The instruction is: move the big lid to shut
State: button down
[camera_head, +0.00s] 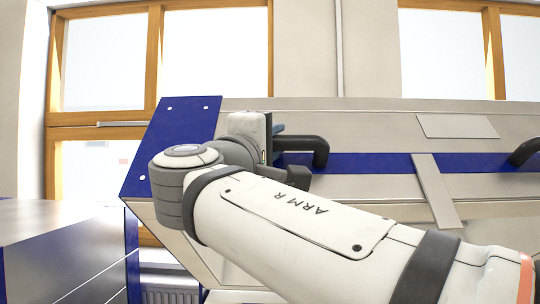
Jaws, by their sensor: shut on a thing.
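The big lid (370,180) of the kiln fills the right and middle of the head view. It is a pale metal panel with a blue stripe and a blue end plate (170,130), and it appears raised and tilted. A dark handle (318,148) sticks out near its left end. My gripper (277,140) is shut on this handle. My wrist and arm hide the fingertips in part, and cover the lower middle of the lid. The kiln body below cannot be made out.
A second dark handle (525,151) is at the lid's far right. A grey cabinet with blue edges (60,245) stands at the lower left, with a narrow gap beside the lid. Wood-framed windows (155,62) and a radiator (170,296) are behind.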

jog(key=s+f+m+t+h+b, duration=0.1)
jog(key=s+f+b, duration=0.7)
jog(key=f+b, duration=0.3)
jog(key=b, duration=0.2)
jog(key=shift+a+f+h+b, duration=0.25)
jog(key=shift+f+h+b, duration=0.05)
jog(key=shift+b, duration=0.05)
jog(key=c, duration=1.5)
grip_release()
jog(key=p+v, duration=0.1)
jog(key=v, duration=0.6)
jog(key=shift+s+f, duration=0.25)
jog(key=shift+f, duration=0.05)
jog(key=shift+a, duration=0.1)
